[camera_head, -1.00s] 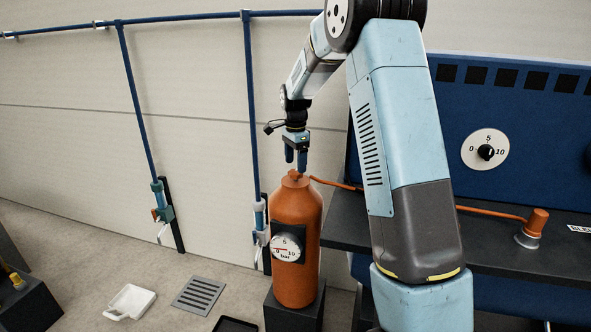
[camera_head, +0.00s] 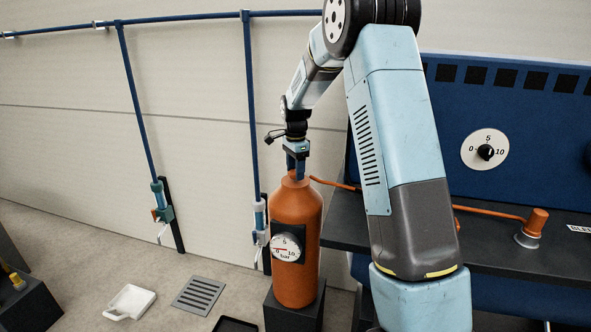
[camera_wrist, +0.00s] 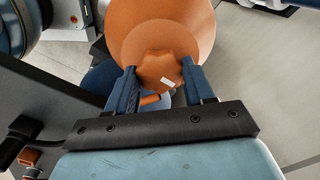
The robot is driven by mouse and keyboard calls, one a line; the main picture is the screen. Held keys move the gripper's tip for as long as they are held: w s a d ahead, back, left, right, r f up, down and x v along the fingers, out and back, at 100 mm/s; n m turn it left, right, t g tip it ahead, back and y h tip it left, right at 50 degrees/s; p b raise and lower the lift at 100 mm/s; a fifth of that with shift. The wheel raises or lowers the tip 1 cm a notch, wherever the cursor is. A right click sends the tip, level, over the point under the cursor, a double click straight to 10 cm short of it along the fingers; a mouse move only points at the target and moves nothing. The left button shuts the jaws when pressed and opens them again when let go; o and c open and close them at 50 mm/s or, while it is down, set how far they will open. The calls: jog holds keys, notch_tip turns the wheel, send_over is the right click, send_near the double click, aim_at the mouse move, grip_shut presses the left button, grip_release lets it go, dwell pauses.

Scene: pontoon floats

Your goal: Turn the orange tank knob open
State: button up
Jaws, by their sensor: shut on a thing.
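The orange tank (camera_head: 296,215) stands upright on a dark block in the head view, with a round gauge (camera_head: 286,248) marked bar on its front. My gripper (camera_head: 296,176) points straight down at the top of the tank, and its fingers cover most of the knob there. In the wrist view the orange lobed knob (camera_wrist: 158,70), with a small white mark on it, sits between the fingertips of my gripper (camera_wrist: 158,78). The fingers are shut on the knob from both sides.
An orange hose (camera_head: 335,184) runs from the tank top towards the dark bench (camera_head: 345,222) on the right. A blue panel with a white dial (camera_head: 485,150) stands behind the bench. A blue pipe (camera_head: 250,120) drops along the wall left of the tank. A floor grate (camera_head: 199,296) and white tray (camera_head: 131,301) lie left.

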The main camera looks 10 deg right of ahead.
jog(key=c, duration=0.4)
jog(key=shift+o, duration=0.2)
jog(key=shift+w+n, duration=0.1)
jog(key=shift+n, duration=0.3)
jog(key=n, duration=0.5)
jog(key=shift+n, duration=0.3)
jog(key=n, duration=0.3)
jog(key=shift+d+n, duration=0.1)
jog(key=shift+n, duration=0.3)
jog(key=n, duration=0.3)
jog(key=shift+n, duration=0.3)
jog(key=n, duration=1.3)
